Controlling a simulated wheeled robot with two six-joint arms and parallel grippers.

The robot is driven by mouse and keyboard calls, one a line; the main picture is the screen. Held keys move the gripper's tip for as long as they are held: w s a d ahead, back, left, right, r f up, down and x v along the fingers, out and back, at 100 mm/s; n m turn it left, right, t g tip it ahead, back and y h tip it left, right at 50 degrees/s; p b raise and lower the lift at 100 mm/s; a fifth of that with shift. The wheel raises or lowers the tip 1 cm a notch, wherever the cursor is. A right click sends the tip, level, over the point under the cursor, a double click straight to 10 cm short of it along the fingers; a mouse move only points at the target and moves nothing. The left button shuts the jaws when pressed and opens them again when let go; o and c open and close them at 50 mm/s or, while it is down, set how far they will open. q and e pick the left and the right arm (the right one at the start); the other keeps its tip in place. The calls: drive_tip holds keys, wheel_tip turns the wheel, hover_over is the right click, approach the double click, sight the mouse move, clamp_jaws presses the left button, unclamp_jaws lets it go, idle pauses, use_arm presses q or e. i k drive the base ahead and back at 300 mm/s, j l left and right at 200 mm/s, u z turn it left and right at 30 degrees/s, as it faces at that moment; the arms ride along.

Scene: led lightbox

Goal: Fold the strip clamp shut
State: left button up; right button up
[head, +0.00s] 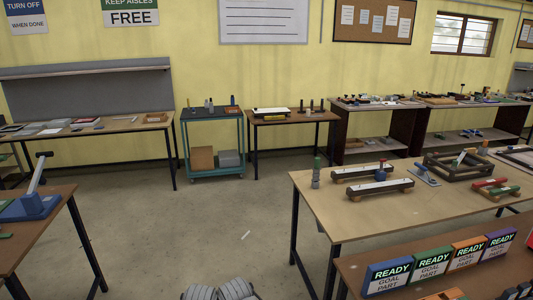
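No part is clearly the strip clamp at this distance. Candidates are two long bars with pale top strips on the right wooden table: a rear bar (356,172) and a front bar (372,188) with brown end pieces. A blue knob stands between them, over the front bar. A similar pale-topped bar (270,112) lies on the small back table. I cannot tell whether any of these is open or folded. Neither gripper is in view.
The right table (335,205) also holds a dark frame (447,168) and red and green pieces (492,187). READY boxes (388,274) stand on a nearer bench. A blue lever tool (32,206) is at left. A teal cart (212,115) is behind. The middle floor is open.

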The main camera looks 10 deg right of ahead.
sight(384, 160)
drive_tip(key=i+l+z, duration=0.1)
drive_tip(key=i+z, duration=0.7)
drive_tip(key=z, duration=0.2)
drive_tip(key=i+j+z, duration=0.2)
drive_tip(key=i+z, duration=0.3)
drive_tip(key=i+j, duration=0.3)
drive_tip(key=j, duration=0.2)
drive_tip(key=i+j, duration=0.3)
drive_tip(key=j, duration=0.15)
drive_tip(key=i+j, duration=0.35)
drive_tip(key=j, duration=0.15)
drive_tip(key=i+j, duration=0.3)
drive_tip(key=j, duration=0.15)
drive_tip(key=i+j+z, duration=0.1)
drive_tip(key=z, duration=1.85)
drive_tip(key=k+j, duration=0.05)
